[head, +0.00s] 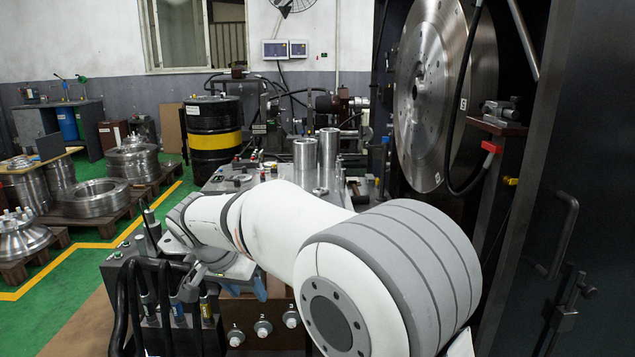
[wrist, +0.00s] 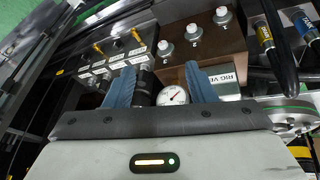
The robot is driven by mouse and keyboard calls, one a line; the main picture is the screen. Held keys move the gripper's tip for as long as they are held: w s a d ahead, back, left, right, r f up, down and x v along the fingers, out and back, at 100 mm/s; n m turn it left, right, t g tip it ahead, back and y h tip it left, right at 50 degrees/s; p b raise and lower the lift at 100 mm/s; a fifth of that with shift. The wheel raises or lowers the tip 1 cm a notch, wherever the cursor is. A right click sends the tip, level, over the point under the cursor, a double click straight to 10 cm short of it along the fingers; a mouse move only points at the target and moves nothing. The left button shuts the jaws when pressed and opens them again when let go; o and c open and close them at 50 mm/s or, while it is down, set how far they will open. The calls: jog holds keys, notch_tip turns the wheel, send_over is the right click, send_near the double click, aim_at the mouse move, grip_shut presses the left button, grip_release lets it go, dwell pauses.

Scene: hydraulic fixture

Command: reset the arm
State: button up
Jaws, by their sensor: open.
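My gripper (wrist: 158,78) shows in the wrist view with its two blue fingers apart. A round white pressure gauge (wrist: 173,96) and a dark cylindrical fitting (wrist: 146,86) show in the gap between the fingers. I cannot tell whether the fingers touch anything. In the head view my white and grey arm reaches from the lower right toward the hydraulic fixture (head: 118,278) at the left. The arm hides part of the fixture, and the fingers are not clear there.
Numbered white knobs (wrist: 192,31) sit on a brown panel (wrist: 215,50), beside labelled yellow-tipped levers (wrist: 115,44). Black hoses (head: 122,300) stand close to the arm's end. Two metal cylinders (head: 328,150) stand on the bench behind. A large steel disc (head: 430,90) stands at right.

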jog(key=s+d+r+p, duration=0.3)
jog(key=d+r+p, duration=0.2)
jog(key=d+r, duration=0.5)
jog(key=s+d+r+n+y+p, duration=0.1)
jog(key=s+d+r+p, duration=0.1)
jog(key=s+d+p, duration=0.3)
jog(key=s+d+r+n+y+p, duration=0.1)
jog(key=s+d+r+p, duration=0.2)
jog(key=s+d+p, duration=0.2)
jog(key=s+d+r+n+g+p, duration=0.1)
jog(key=s+d+r+p, duration=0.2)
jog(key=s+d+p, duration=0.2)
jog(key=s+d, duration=0.3)
jog(key=d, duration=0.1)
jog(key=shift+d+r+n+y, duration=0.25)
jog(key=shift+d+n+y, duration=0.05)
jog(key=shift+d+y, duration=0.1)
